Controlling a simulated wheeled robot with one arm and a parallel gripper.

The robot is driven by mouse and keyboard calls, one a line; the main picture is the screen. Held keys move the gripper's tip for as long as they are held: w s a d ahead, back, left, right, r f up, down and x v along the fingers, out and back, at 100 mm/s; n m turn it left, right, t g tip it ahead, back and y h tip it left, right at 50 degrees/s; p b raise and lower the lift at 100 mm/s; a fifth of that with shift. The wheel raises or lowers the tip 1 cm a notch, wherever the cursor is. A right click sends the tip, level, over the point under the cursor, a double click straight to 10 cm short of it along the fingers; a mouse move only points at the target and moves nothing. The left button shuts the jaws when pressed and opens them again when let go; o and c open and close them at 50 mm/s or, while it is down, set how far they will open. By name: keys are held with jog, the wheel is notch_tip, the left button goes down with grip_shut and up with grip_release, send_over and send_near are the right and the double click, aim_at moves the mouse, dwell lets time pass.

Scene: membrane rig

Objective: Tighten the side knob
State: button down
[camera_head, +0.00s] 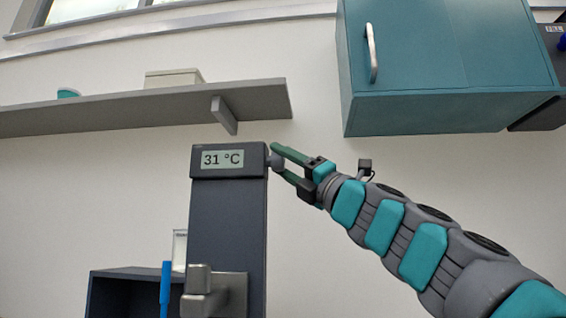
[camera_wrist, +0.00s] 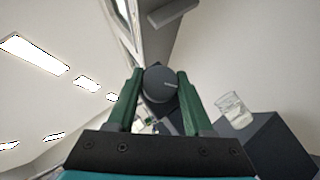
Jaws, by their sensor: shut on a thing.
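The side knob (camera_wrist: 160,82) is a dark grey round knob with a pale line on its face. In the head view the knob (camera_head: 275,162) sits on the right side of the rig's dark head unit (camera_head: 180,172), whose display reads 31 °C. My gripper (camera_head: 278,164) has green fingers and comes in from the right. In the wrist view my gripper (camera_wrist: 160,88) is shut on the knob, one finger on each side. The fingers hide part of the knob's edge in the head view.
A grey shelf (camera_head: 130,112) with a bracket (camera_head: 224,115) is above left. A teal cabinet (camera_head: 440,60) hangs above right. A dark box (camera_head: 120,290) and a blue stick (camera_head: 165,290) are lower left. A clear glass (camera_wrist: 233,110) stands at right in the wrist view.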

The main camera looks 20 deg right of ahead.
jog(key=shift+c, duration=1.5)
grip_release()
jog(key=v, duration=0.8)
jog(key=shift+w, duration=0.1)
